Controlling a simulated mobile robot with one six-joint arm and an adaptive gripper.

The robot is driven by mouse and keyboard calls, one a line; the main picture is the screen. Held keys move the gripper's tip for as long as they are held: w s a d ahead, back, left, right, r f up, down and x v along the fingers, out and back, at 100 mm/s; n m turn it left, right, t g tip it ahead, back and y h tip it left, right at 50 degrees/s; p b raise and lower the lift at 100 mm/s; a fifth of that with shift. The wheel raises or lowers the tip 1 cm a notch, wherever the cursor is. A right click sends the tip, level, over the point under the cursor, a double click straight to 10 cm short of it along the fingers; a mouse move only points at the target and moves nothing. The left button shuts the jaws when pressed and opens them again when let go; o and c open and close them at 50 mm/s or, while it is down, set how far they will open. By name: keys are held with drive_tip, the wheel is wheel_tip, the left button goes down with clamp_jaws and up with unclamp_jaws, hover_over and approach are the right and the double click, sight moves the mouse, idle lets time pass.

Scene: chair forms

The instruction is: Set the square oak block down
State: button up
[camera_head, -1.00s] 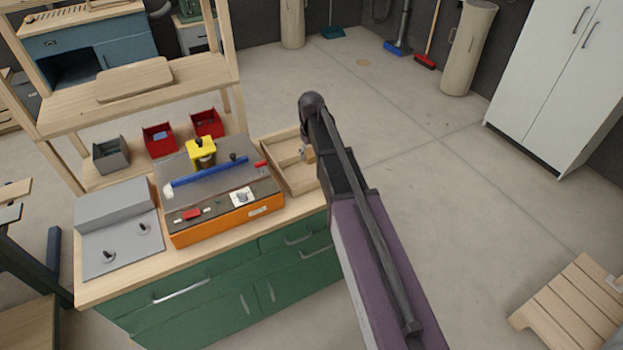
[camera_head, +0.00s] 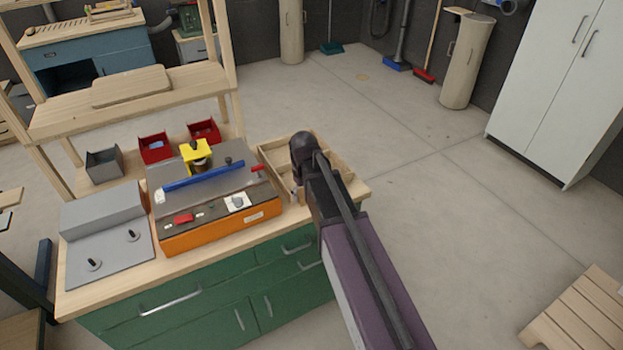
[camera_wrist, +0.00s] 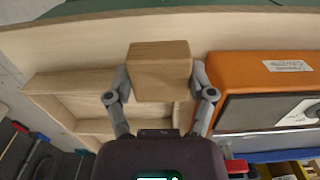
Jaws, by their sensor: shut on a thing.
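The square oak block (camera_wrist: 160,66) is between the two fingers of my gripper (camera_wrist: 160,88) in the wrist view. My gripper is shut on it. The block is over the pale wooden bench top (camera_wrist: 75,40), near its front edge; I cannot tell whether it touches the surface. A shallow wooden tray with compartments (camera_wrist: 72,83) lies beside and partly beneath the gripper, to the left in the wrist view. In the head view my arm hides most of the gripper and the block, in front of the tray (camera_head: 270,158).
An orange machine (camera_head: 215,232) with a grey top stands close beside the gripper. A grey box with a sloping plate (camera_head: 105,235) is farther left. Red bins (camera_head: 155,148) and a grey bin (camera_head: 103,165) stand behind. Bare bench top lies along the front edge.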

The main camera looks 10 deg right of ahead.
drive_tip(key=shift+w, duration=0.1)
drive_tip(key=w+d, duration=0.1)
drive_tip(key=w, duration=0.3)
drive_tip(key=w+d+f+b, duration=0.1)
drive_tip(key=w+d, duration=0.1)
drive_tip(key=w, duration=0.3)
drive_tip(key=w+d, duration=0.2)
drive_tip(key=w, duration=0.2)
drive_tip(key=shift+w+f, duration=0.2)
drive_tip(key=shift+w, duration=0.1)
drive_tip(key=shift+w, duration=0.3)
drive_tip(key=shift+w+d+f+b, duration=0.2)
drive_tip(key=shift+w+f+b, duration=0.15)
drive_tip(key=shift+f+b, duration=1.5)
drive_tip(key=shift+b, duration=0.2)
drive_tip(key=shift+f, duration=0.15)
drive_tip(key=o, duration=1.1)
